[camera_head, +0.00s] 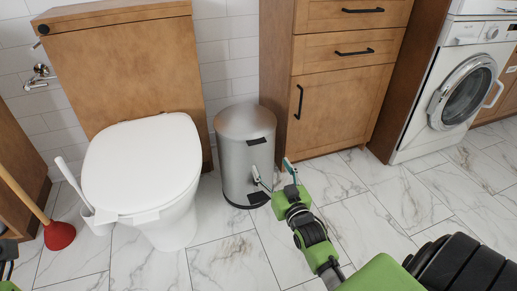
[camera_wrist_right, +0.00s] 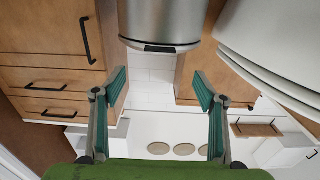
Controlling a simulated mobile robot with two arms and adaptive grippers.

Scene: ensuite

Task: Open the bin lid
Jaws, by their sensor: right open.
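The bin (camera_head: 243,165) is a brushed-metal cylinder with a dark base, standing upright on the floor between the toilet and the wooden cabinet. Its domed lid (camera_head: 240,120) looks shut, with a black tab (camera_head: 258,141) at the front edge. My right gripper (camera_head: 272,170) is open and empty, in front of the bin and to its right, lower than the tab. In the right wrist view, the bin (camera_wrist_right: 160,20) is at the top, beyond the two spread fingers (camera_wrist_right: 160,80). My left gripper (camera_head: 8,262) barely shows at the left edge; its fingers are unclear.
The wooden cabinet (camera_head: 340,110) is close on the right, then a washing machine (camera_head: 450,95). The marble floor in front is clear.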

